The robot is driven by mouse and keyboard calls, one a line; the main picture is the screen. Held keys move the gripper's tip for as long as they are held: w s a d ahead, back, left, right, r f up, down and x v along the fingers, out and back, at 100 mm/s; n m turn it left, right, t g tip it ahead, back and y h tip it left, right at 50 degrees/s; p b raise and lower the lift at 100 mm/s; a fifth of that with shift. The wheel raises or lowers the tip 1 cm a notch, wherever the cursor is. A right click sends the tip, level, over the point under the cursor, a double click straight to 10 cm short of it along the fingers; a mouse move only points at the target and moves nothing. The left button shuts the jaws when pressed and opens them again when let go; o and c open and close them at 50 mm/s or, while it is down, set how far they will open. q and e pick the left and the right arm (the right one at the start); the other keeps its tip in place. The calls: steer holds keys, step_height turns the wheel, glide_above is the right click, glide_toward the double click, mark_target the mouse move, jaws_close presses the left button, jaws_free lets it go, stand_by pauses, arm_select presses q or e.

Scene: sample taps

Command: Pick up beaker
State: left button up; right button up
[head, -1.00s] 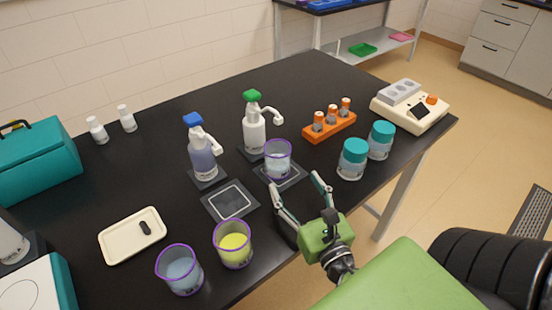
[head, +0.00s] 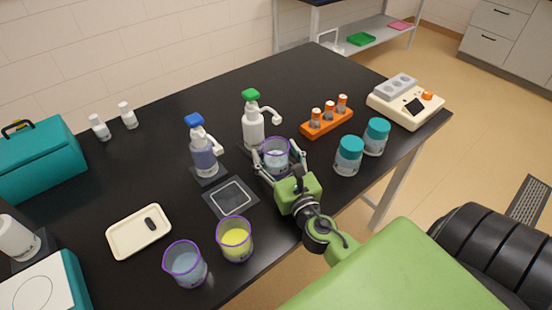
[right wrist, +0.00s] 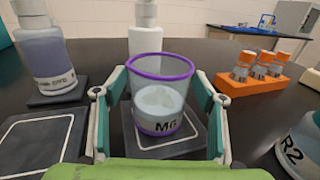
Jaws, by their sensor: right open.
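A clear beaker with a purple rim (head: 275,153) holds pale liquid and stands upright on a dark square pad below the green-capped dispenser. In the right wrist view the beaker (right wrist: 160,95) stands between my right gripper's fingers, with gaps on both sides. My right gripper (head: 273,162) is open around it. Two more purple-rimmed beakers stand at the table's front: one with yellow liquid (head: 235,238) and one with pale blue liquid (head: 185,263). My left gripper is not in view.
A blue-capped dispenser (head: 204,150) and a green-capped dispenser (head: 253,125) stand behind. An orange rack (head: 327,122) and teal-lidded jars (head: 348,155) are to the right. An empty pad (head: 231,198) and a cream tray (head: 138,231) are to the left.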

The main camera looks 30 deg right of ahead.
mark_target(275, 143)
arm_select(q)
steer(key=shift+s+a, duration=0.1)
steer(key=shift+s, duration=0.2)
arm_select(e)
steer(key=shift+w, duration=0.1)
steer(key=c, duration=1.3)
steer(key=shift+r, duration=0.2)
steer(key=shift+r+p, duration=0.45)
steer(key=shift+r, duration=0.25)
steer(key=shift+r+p, duration=0.5)
steer(key=shift+r, duration=0.4)
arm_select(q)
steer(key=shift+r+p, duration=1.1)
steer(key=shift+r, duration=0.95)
arm_select(e)
steer(key=s+a+r, duration=0.2)
steer(key=s+r, duration=0.7)
steer(key=s, duration=0.4)
steer(key=shift+s+r, duration=0.25)
steer(key=shift+s, duration=0.1)
